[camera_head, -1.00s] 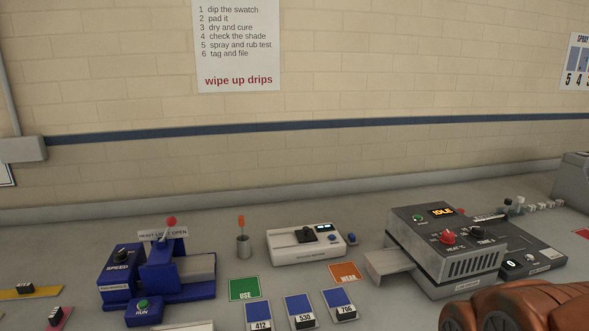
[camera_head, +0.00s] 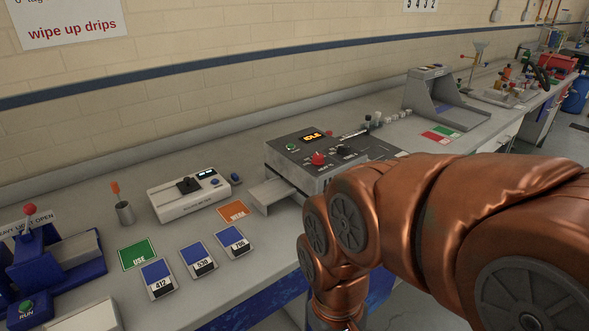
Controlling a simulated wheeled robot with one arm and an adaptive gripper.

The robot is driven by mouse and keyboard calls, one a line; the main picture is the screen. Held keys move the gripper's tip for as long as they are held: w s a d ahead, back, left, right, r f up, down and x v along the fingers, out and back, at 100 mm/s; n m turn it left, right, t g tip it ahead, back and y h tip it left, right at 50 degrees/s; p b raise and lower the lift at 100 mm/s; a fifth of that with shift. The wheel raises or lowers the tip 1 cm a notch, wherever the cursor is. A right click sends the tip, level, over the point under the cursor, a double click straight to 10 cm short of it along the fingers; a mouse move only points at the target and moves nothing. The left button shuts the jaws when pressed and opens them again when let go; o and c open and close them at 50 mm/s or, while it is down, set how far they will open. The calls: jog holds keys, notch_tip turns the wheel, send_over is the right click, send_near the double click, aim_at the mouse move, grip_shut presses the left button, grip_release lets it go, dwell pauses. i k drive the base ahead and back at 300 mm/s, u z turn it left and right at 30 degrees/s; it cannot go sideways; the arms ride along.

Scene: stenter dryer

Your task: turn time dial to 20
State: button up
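The stenter dryer (camera_head: 279,157) is a grey box with a dark top, in the middle of the bench. Its display (camera_head: 312,135) glows orange and seems to read IDLE. A red knob (camera_head: 318,159) sits on the top face, and a black dial (camera_head: 346,151) sits to its right, probably the time dial. Its setting is too small to read. A green button (camera_head: 292,146) is left of the red knob. My copper-coloured arm fills the right foreground and hides the dryer's lower front. My gripper is not in view.
A white tester (camera_head: 187,194) stands left of the dryer. Several blue swatch cards (camera_head: 198,261) and a green USE card (camera_head: 139,254) lie in front. The blue padder (camera_head: 45,266) is at far left. A grey hooded stand (camera_head: 432,97) is beyond the dryer.

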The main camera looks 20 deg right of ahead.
aim_at(342, 148)
jog(key=k, duration=0.45)
jog(key=u, duration=0.25)
jog(key=i, duration=0.8)
jog(key=z, duration=1)
jog(key=i, duration=0.3)
jog(key=z, duration=0.3)
